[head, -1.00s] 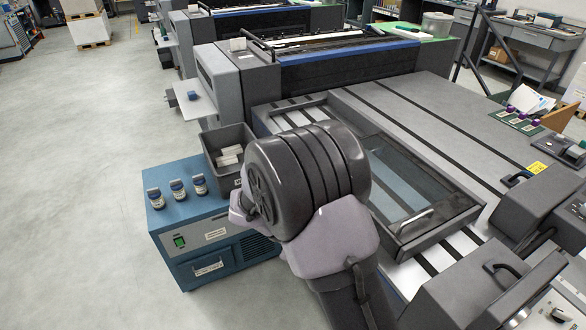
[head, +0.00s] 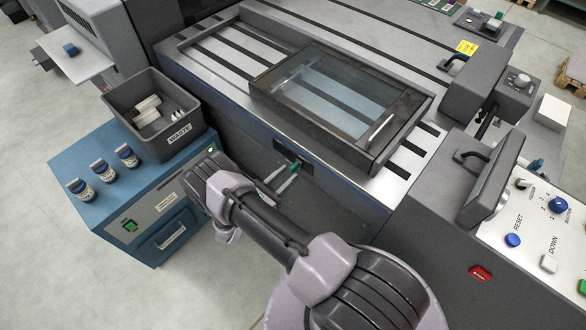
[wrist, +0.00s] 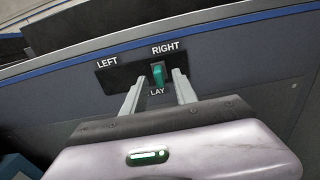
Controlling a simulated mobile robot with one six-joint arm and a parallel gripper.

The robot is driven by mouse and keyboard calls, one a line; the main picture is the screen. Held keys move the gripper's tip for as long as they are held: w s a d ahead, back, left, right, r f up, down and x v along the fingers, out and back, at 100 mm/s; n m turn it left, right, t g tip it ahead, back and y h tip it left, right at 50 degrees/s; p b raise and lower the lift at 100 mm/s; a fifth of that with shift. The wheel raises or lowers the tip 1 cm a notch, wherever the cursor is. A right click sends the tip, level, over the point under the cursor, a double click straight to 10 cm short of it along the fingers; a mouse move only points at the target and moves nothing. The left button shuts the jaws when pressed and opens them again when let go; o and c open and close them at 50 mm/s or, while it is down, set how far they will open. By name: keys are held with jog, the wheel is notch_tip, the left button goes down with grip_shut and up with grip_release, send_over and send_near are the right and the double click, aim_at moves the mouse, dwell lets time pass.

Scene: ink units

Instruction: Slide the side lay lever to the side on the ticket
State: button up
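The side lay lever (wrist: 158,74) is a small green lever on a black plate (wrist: 118,76) marked LEFT, RIGHT and LAY. It sits at the plate's right part, below the word RIGHT. My gripper (wrist: 159,88) is open, with one finger on each side of the lever and a visible gap to it on both sides. In the head view my gripper (head: 286,170) is at the press's side wall by the dark plate (head: 283,149); the lever is hard to make out there. A yellow tag (head: 467,48) lies on the press top, its print too small to read.
A framed glass cover (head: 325,95) with a handle is above the lever on the press bed. A blue cabinet (head: 140,205) with several small jars and a grey waste bin (head: 172,140) stands left of my gripper. A control panel (head: 535,225) is at right.

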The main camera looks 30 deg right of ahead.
aim_at(291, 171)
jog(key=x, duration=0.4)
grip_shut()
dwell(1.4)
